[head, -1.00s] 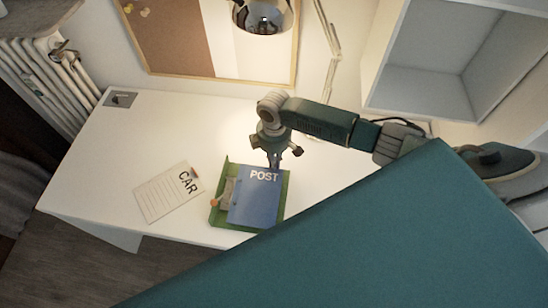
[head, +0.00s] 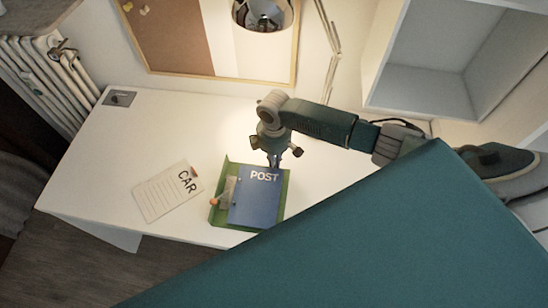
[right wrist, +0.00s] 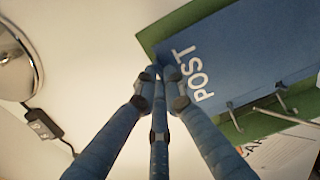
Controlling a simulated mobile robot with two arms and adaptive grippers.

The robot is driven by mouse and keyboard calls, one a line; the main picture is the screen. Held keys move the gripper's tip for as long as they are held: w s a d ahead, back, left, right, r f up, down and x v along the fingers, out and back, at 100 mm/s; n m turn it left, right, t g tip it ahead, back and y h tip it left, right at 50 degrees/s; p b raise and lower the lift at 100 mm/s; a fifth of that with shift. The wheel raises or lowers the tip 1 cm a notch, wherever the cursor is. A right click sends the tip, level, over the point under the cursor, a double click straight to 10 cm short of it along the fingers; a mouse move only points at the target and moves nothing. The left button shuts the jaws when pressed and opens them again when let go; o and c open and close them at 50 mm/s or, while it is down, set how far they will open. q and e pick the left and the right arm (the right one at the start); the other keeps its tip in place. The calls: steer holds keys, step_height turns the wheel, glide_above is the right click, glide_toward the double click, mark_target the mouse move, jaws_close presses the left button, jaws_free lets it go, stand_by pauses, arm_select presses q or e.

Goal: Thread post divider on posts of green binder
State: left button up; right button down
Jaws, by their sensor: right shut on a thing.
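The blue post divider (head: 254,205), lettered POST, lies over the open green binder (head: 284,190) on the desk. My right gripper (head: 274,163) is shut on the divider's far edge, near the lettering. In the right wrist view its fingertips (right wrist: 158,73) meet at the edge of the divider (right wrist: 250,50). The green binder cover (right wrist: 190,18) shows around the divider. My left gripper is in no view.
A lined CAR sheet (head: 165,195) lies left of the binder. A desk lamp head (head: 262,14) hangs above the back of the white desk (head: 130,150). A white shelf (head: 430,80) stands at the right. The desk's left side is mostly clear.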

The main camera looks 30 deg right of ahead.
steer(key=c, duration=1.8)
jaws_free()
steer(key=shift+o, duration=0.2)
step_height(320, 180, up, 12)
